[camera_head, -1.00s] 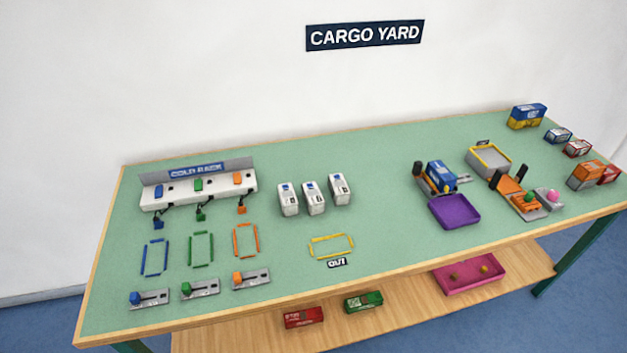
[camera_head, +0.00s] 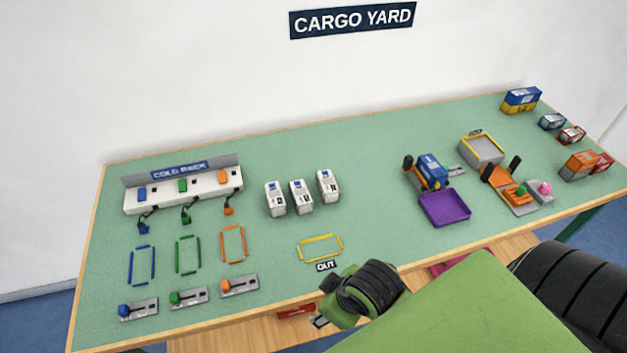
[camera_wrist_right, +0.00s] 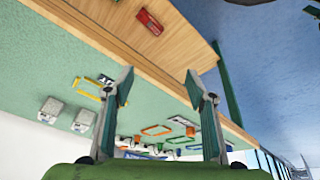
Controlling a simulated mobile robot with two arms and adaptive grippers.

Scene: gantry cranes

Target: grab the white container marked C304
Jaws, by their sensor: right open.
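Three white containers stand side by side on the green table: a left one (camera_head: 275,199), a middle one (camera_head: 301,197) and a right one (camera_head: 328,187). Each has a blue patch on top. Their markings are too small to read, so I cannot tell which is C304. Two white boxes (camera_wrist_right: 50,110) also show at the left of the right wrist view. My right gripper (camera_wrist_right: 160,88) is open and empty. In the head view its arm reaches in from the lower right, at the table's front edge, well short of the containers. My left gripper is not in view.
A yellow OUT frame (camera_head: 320,248) lies in front of the containers. The cold rack (camera_head: 185,195) stands at left, with coloured outlines and levers before it. A purple tray (camera_head: 445,208) and blue container (camera_head: 431,170) are at right. The table between containers and OUT frame is clear.

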